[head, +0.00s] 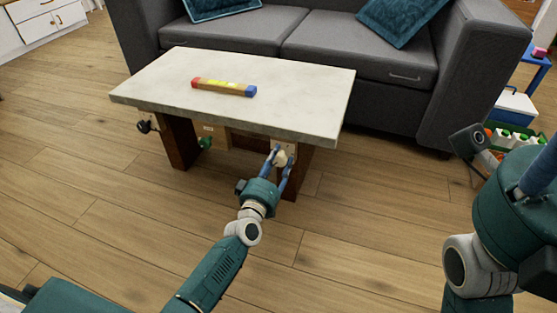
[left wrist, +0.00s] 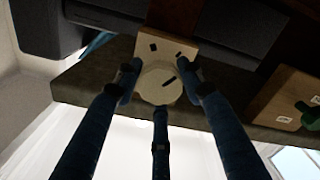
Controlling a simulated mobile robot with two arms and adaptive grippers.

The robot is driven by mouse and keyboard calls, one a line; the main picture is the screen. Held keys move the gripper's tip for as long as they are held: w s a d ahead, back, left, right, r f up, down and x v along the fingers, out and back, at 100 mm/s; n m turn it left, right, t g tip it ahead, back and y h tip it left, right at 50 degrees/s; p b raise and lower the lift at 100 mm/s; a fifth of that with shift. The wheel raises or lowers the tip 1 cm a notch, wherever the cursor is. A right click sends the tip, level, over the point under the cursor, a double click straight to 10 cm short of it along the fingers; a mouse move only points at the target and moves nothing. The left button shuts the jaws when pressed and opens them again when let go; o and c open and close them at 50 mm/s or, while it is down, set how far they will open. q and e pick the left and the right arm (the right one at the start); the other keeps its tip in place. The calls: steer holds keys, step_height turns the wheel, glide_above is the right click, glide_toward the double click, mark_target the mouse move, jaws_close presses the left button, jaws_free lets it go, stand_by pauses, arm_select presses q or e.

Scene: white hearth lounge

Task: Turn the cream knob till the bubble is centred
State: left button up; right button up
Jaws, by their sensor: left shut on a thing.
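The cream knob (left wrist: 160,84) sits on a pale plate (left wrist: 172,46) under the table's edge; it has a dark mark on its face. My left gripper (head: 281,158) is shut on this knob, with fingers on both sides of it in the left wrist view. In the head view the cream knob (head: 281,157) shows between the fingers. The spirit level (head: 223,87), with red and blue ends and a yellow middle, lies on the pale tabletop (head: 290,98). Its bubble is too small to make out.
A black knob (head: 145,126) is at the table's left end and a green knob (head: 206,142) is under its front edge. A grey sofa (head: 330,48) stands behind. A crate of bottles (head: 515,137) is at the right. The wooden floor in front is clear.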

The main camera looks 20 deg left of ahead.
arm_select(q)
steer(key=shift+s+f, duration=0.1)
steer(key=shift+f, duration=0.15)
steer(key=o, duration=1.2)
steer(key=shift+r, duration=0.1)
steer(key=s, duration=1.2)
steer(key=shift+a, duration=0.25)
